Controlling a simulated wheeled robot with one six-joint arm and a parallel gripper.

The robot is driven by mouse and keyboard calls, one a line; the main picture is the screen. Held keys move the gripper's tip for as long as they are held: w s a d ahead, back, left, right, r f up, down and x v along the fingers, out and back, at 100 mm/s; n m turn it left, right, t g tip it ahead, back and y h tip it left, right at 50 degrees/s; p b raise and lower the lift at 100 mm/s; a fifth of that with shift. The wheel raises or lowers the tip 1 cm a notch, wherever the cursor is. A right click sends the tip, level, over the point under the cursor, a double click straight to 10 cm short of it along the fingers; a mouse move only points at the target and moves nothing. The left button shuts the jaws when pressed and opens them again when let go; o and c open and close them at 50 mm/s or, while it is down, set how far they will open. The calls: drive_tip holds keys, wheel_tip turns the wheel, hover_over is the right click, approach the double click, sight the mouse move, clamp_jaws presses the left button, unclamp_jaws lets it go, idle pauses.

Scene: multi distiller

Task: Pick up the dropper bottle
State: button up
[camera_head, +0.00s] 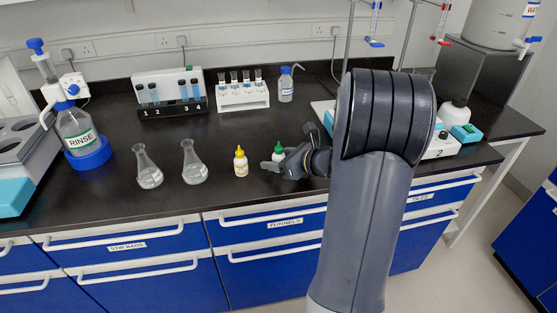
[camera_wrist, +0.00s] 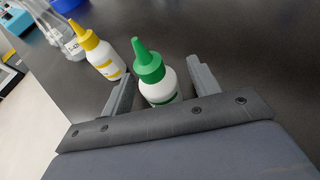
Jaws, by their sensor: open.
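A white dropper bottle with a green cap and pointed green tip (camera_wrist: 159,90) stands between the two fingers of my gripper (camera_wrist: 163,88) in the wrist view. The fingers are open, one on each side; a gap shows on at least the right side. In the head view the green-capped bottle (camera_head: 279,149) stands near the front of the black bench, partly hidden by my gripper (camera_head: 272,164). A second white dropper bottle with a yellow cap (camera_head: 240,161) stands to its left, and it also shows in the wrist view (camera_wrist: 100,56), apart from the fingers.
Two glass flasks (camera_head: 148,168) (camera_head: 194,164) stand further left on the bench (camera_head: 215,140). A rinse bottle (camera_head: 78,130) stands at far left. A vial rack (camera_head: 243,94) and wash bottle (camera_head: 286,88) are behind. The bench's front edge is close to the bottles.

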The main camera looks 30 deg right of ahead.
drive_tip(key=shift+x, duration=0.75)
drive_tip(key=shift+c, duration=0.2)
drive_tip(key=c, duration=0.8)
drive_tip(key=shift+r, duration=0.1)
